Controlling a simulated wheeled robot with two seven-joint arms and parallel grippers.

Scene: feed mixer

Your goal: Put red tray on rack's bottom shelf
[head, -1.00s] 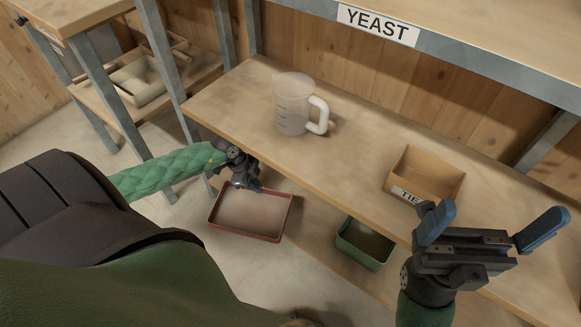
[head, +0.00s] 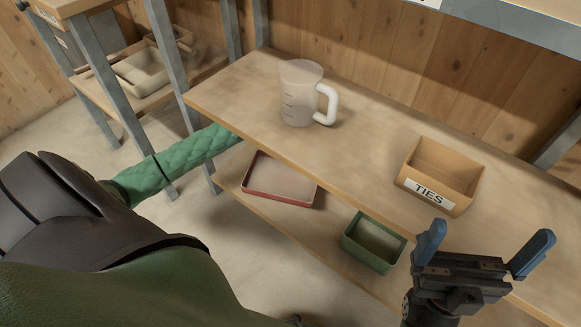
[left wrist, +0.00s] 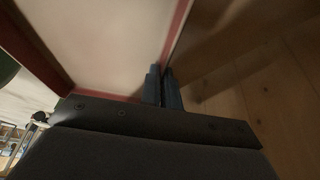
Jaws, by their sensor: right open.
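The red tray (head: 277,198) is shallow with a pale inside. In the head view it lies over the left part of the rack's bottom shelf (head: 262,209), its back partly hidden by the shelf above. I cannot tell whether it rests on the board. My left gripper is hidden under that upper shelf in the head view. In the left wrist view my left gripper (left wrist: 163,86) has its fingers close together on the red tray's rim (left wrist: 180,20). My right gripper (head: 484,250) is open and empty in front of the rack's right side.
A green bin (head: 373,243) stands on the bottom shelf, right of the red tray. A measuring jug (head: 300,95) and a TIES box (head: 440,178) stand on the shelf above. A grey post (head: 198,125) is close to my left arm.

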